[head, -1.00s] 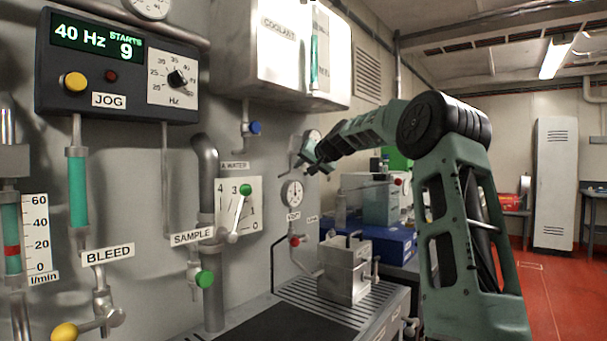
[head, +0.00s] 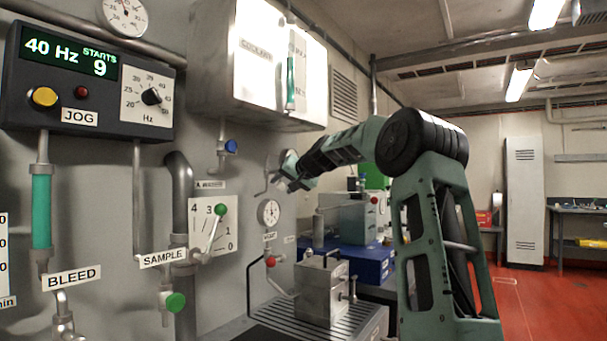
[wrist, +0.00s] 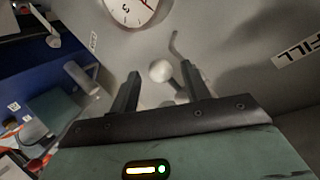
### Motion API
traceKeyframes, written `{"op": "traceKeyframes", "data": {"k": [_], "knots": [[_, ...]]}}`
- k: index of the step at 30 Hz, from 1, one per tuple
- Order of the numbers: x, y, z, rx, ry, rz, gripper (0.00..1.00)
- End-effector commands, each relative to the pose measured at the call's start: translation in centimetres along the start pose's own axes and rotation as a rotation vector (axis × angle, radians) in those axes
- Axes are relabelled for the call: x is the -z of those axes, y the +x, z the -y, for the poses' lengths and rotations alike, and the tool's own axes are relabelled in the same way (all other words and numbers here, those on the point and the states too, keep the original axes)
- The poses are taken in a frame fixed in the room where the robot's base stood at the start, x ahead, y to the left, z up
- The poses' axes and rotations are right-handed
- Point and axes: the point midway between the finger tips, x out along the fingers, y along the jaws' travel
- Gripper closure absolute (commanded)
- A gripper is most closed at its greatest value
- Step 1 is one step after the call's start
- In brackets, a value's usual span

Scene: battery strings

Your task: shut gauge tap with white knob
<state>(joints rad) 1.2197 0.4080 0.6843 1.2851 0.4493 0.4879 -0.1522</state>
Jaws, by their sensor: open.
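In the wrist view a round white knob (wrist: 160,71) shows between the two fingers of my gripper (wrist: 160,78). The fingers are open, one on each side of the knob in the picture; I cannot tell the depth gap, and no contact is clear. A thin bent grey pipe (wrist: 175,42) rises behind the knob. A round white gauge (wrist: 130,6) is cut off at the top edge. In the head view my gripper (head: 285,182) is at the wall, left of my arm, in front of a partly hidden gauge. The white knob cannot be made out there.
A FILL label (wrist: 298,50) is on the wall to the right in the wrist view. In the head view a small dial (head: 269,212) and a red knob (head: 271,261) sit below my gripper. A metal block (head: 322,290) stands on the ribbed bench. The coolant tank (head: 260,65) hangs above.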

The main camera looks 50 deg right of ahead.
Motion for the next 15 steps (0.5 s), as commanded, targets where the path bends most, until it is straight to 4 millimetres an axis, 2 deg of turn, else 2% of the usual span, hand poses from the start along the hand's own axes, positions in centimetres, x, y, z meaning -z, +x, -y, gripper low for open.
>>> {"op": "traceKeyframes", "data": {"k": [15], "knots": [[-0.1,-11.8,-0.3,-0.006,-0.003,-0.006,0.53]]}}
